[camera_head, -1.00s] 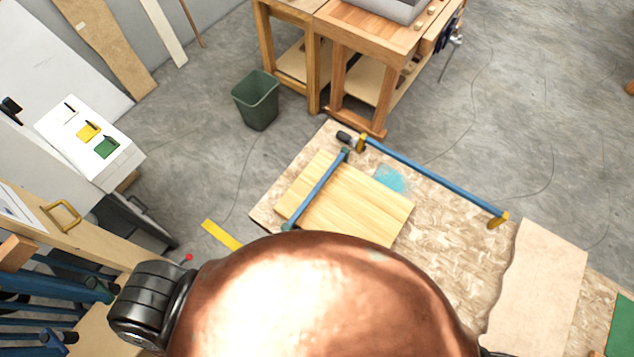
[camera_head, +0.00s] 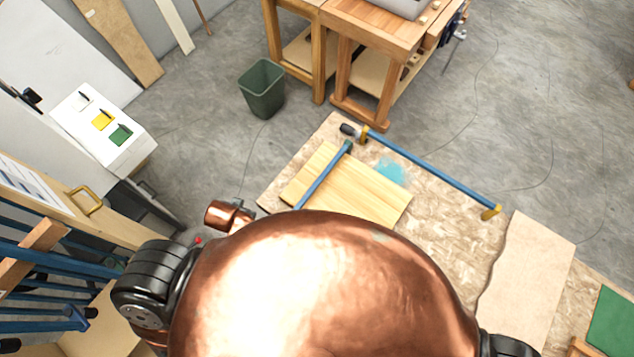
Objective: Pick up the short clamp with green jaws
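A short clamp (camera_head: 322,179) with a blue bar and a green jaw lies across a light wood board (camera_head: 365,195) on the worktable. Its far green jaw shows at the board's top edge; its near end is hidden behind my copper body. A longer blue clamp (camera_head: 430,169) with yellow jaws and a dark handle lies behind and to the right of it, apart from it. Neither of my grippers is in view; only parts of my body and arms show at the bottom.
The worktable (camera_head: 447,235) has a blue stain and a thin wavy-edged sheet (camera_head: 525,275) on its right. A rack with blue bars (camera_head: 45,300) stands at the left. A green bin (camera_head: 262,90) and a wooden workbench (camera_head: 372,28) stand behind, with open floor to the right.

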